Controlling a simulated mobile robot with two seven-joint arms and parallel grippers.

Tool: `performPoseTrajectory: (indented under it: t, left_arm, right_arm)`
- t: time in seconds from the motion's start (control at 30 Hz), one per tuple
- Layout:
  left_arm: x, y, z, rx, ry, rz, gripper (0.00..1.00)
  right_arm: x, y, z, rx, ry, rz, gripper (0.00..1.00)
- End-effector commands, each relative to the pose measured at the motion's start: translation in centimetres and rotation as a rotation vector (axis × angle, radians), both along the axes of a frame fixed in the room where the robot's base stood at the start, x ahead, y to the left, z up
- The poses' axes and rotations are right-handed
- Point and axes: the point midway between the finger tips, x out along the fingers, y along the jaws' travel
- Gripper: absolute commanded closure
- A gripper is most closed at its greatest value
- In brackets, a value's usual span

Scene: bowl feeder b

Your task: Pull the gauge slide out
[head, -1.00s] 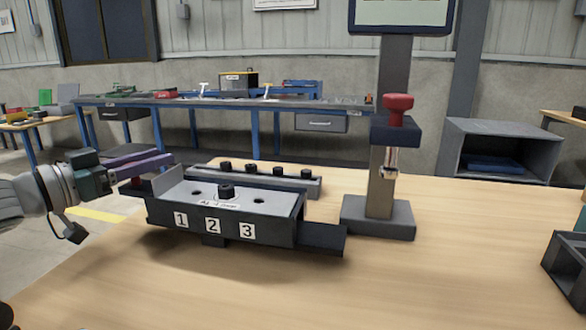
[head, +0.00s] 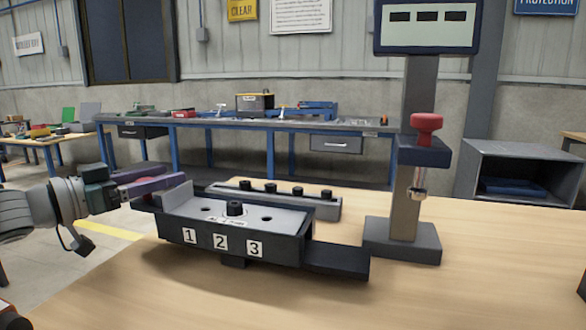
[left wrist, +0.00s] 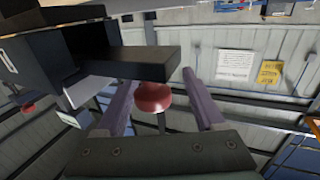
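The gauge block (head: 280,252) is a dark body with a grey top plate and labels 1, 2 and 3 on its front. A flat dark bar, which looks like the slide, sticks out at its right end (head: 340,260) and a short dark end shows at its left (head: 144,204). My left gripper (head: 165,188) has its purple fingers at this left end. In the left wrist view the fingers stand apart, and a dark bar (left wrist: 140,63) overlaps the tip of one finger. I cannot tell whether they touch.
A grey rail with several black knobs (head: 270,196) lies behind the block. A gauge stand (head: 402,240) with a red knob (head: 426,122) stands to the right. The wooden table (head: 290,302) is clear in front. A blue workbench (head: 270,128) is farther back.

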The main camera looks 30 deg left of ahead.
Motion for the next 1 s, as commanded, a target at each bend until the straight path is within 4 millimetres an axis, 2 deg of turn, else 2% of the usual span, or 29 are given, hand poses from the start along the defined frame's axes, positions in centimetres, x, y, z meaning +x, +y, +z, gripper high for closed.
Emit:
performPoseTrajectory:
  t: [0.23,0.37,0.8,1.0]
  left_arm:
    - [-0.1,-0.1,0.1,0.0,-0.002,-0.004,0.3]
    - [-0.9,0.0,0.1,-0.001,0.0,-0.004,0.3]
    - [-8.0,1.1,0.2,0.0,0.002,-0.002,0.3]
    - [-9.7,1.4,0.1,0.0,-0.001,-0.002,0.3]
  right_arm:
    - [0.0,-0.1,0.1,-0.003,0.0,0.002,0.66]
    - [0.0,-0.1,0.6,-0.005,0.0,0.003,0.66]
    - [0.0,-0.1,2.9,-0.005,0.0,0.004,0.66]
    - [0.0,-0.1,3.1,-0.005,0.0,0.004,0.66]
